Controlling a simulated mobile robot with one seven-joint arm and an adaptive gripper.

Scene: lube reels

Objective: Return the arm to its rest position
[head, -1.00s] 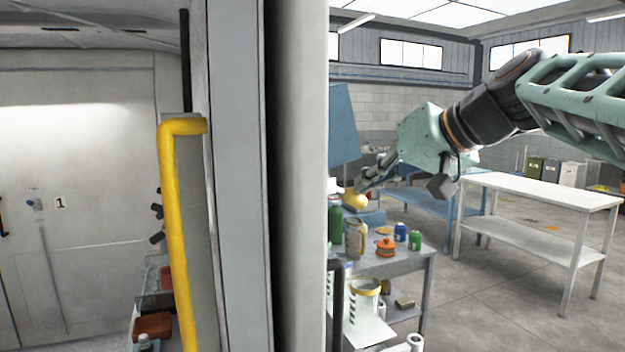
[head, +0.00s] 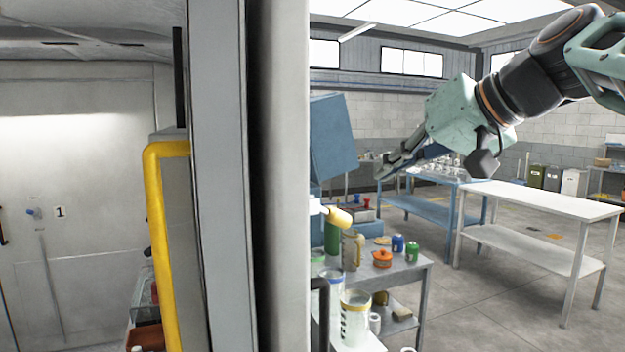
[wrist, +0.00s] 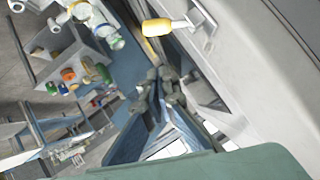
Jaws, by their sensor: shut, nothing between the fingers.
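My gripper (head: 385,172) is in the upper right half of the head view, at the end of my green and black arm, pointing down and left. It is shut and empty. In the wrist view my gripper (wrist: 168,82) shows its dark fingertips together. A yellow handle-like piece (head: 340,217) lies below and left of the fingers, clear of them. It also shows in the wrist view (wrist: 157,27), on a grey fitting beside a pale panel.
A grey cart (head: 410,272) with cans, jugs and an orange pot stands below my gripper. A pale post (head: 278,180) and a yellow rail (head: 165,260) fill the left. A blue box (head: 333,135) is left of my gripper. A white table (head: 540,205) stands right; floor there is open.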

